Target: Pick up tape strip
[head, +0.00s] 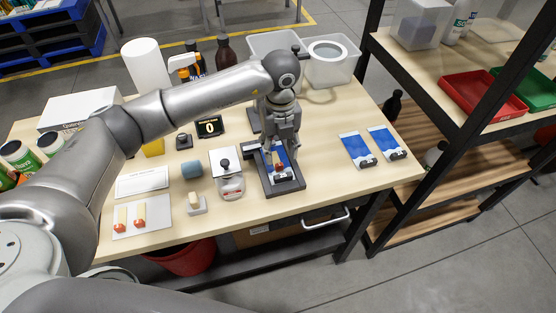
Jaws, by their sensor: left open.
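My left gripper (283,150) is open and points down over the dark fixture (286,188) near the table's front edge. A blue and white printed piece (287,176) lies in the fixture, partly hidden by the gripper. A small strip with a red end (277,166) shows on it, right at the fingertips; I cannot tell whether the fingers touch it. Two more pale tape strips with red ends, one on the left (122,218) and one on the right (139,216), lie on a white sheet (160,230) at the front left. My right gripper is not in view.
A white device with a black knob (227,178) stands just left of the fixture. Two blue and white pieces (357,149) (385,142) lie at the right. The tabletop between them and the fixture is clear.

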